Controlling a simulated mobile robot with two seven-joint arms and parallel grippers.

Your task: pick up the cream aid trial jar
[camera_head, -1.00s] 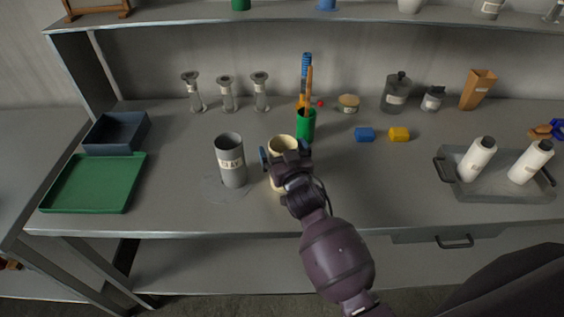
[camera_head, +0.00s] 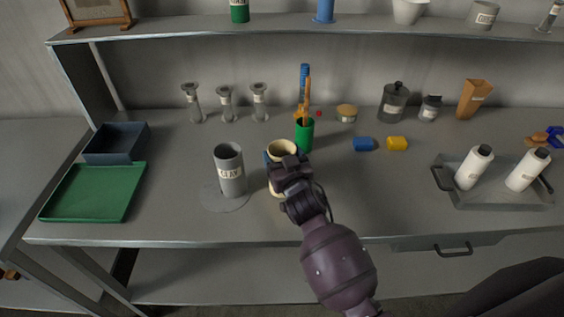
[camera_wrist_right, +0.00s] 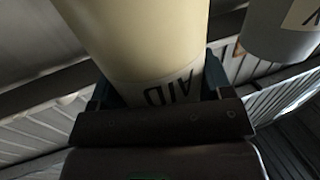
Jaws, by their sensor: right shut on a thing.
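The cream aid trial jar (camera_head: 281,148) stands upright near the middle of the bench, just right of the grey clay jar (camera_head: 230,172). My right gripper (camera_head: 284,159) is shut around it, with a blue finger on each side. In the right wrist view the cream jar (camera_wrist_right: 140,35) fills the space between the fingers, and part of its "AID" label shows. My gripper hides much of the jar in the head view, and I cannot tell whether its base touches the bench. My left gripper is not in view.
A green cup (camera_head: 304,135) with tall orange and blue items stands close behind the jar. A grey tray (camera_head: 500,197) holds two white bottles. A green tray (camera_head: 92,194) is at left. The front bench area is mostly clear.

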